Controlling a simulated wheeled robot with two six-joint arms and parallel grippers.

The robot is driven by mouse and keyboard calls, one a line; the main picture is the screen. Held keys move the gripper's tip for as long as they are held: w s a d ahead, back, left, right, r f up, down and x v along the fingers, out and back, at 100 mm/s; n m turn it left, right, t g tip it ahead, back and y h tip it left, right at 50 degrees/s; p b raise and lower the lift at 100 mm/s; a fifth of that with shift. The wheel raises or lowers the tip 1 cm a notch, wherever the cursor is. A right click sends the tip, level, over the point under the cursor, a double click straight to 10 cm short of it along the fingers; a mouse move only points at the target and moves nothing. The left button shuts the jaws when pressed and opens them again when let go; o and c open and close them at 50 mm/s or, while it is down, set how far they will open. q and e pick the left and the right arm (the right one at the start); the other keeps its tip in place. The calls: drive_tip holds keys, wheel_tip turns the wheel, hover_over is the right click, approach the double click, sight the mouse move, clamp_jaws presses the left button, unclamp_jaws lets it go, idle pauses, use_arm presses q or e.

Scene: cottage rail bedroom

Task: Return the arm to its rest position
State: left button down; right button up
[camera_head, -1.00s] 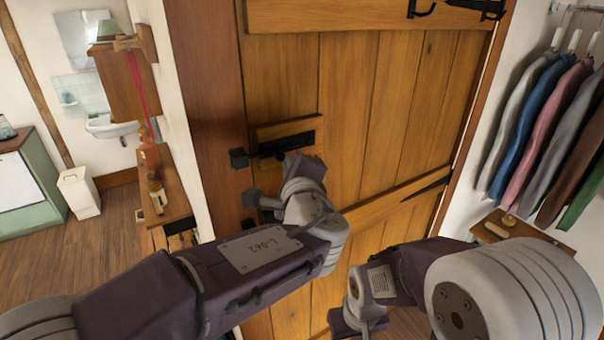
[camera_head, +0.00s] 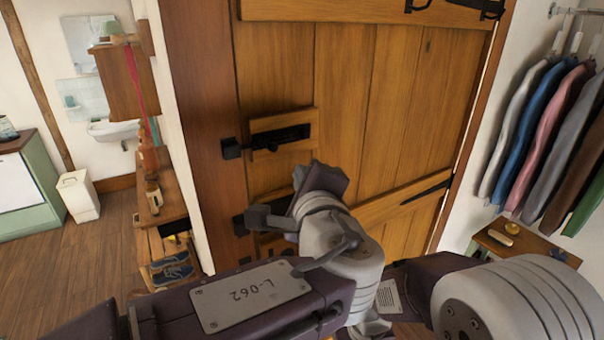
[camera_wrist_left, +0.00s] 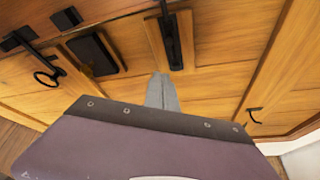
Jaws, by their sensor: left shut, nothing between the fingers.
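My left arm (camera_head: 255,292), marked L-062, comes in from the left and reaches toward a wooden plank door (camera_head: 345,100). My left gripper (camera_head: 322,180) is in front of the door, below and right of its black latch (camera_head: 280,138). Its fingertips are hidden in the head view. In the left wrist view the left gripper (camera_wrist_left: 162,92) shows its grey fingers together, empty, against the door behind. My right arm (camera_head: 500,300) is at the lower right; its gripper is hidden.
Clothes (camera_head: 550,130) hang at the right above a small wooden shelf (camera_head: 520,243). At the left are a shoe rack (camera_head: 165,250), a white bin (camera_head: 78,195) and a green cabinet (camera_head: 38,180). Floor is open at left.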

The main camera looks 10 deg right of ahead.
use_arm(q)
drive_tip(key=s+a+f+n+g+y, duration=0.15)
drive_tip(key=a+f+n+g, duration=0.3)
drive_tip(key=a+f, duration=0.6)
drive_tip(key=a+f+n+g+y, duration=0.2)
drive_tip(key=a+f+n+g, duration=0.3)
drive_tip(key=f, duration=1)
drive_tip(key=s+a+f+n+g+h, duration=0.3)
drive_tip(key=s+a+f+n+g, duration=0.2)
drive_tip(key=s+a+f+n, duration=0.5)
wheel_tip(320, 180, down, 3)
drive_tip(key=s+n, duration=0.2)
drive_tip(key=n, duration=0.2)
drive_tip(key=shift+a+f, duration=0.15)
drive_tip(key=shift+f, duration=0.05)
use_arm(e)
drive_tip(key=shift+d+f, duration=0.25)
drive_tip(key=shift+d, duration=0.1)
use_arm(q)
drive_tip(key=shift+g, duration=0.25)
use_arm(e)
drive_tip(key=shift+w, duration=0.1)
